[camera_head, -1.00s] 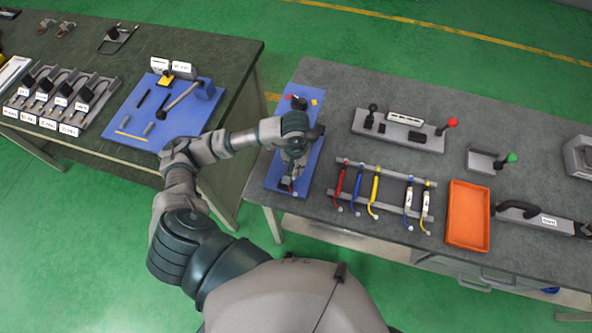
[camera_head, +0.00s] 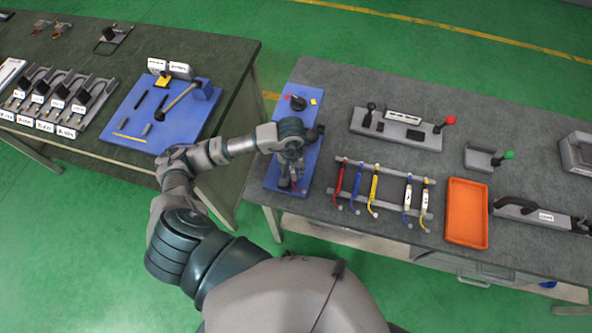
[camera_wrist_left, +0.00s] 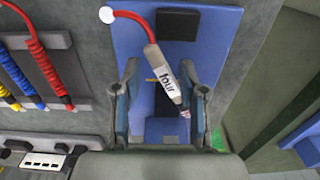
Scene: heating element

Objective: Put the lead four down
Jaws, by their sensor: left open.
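My left gripper (camera_wrist_left: 161,104) is open around the lead. In the head view the left gripper (camera_head: 291,182) is over the near end of the blue board (camera_head: 273,176), and the lead is hard to make out. My right gripper is not in view.
A rack (camera_head: 385,171) with red, blue, yellow and white-labelled leads stands right of the board. An orange tray (camera_head: 467,213) lies beyond it. A grey switch unit (camera_head: 398,130) is behind. The left table (camera_head: 215,55) carries another blue board (camera_head: 190,120).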

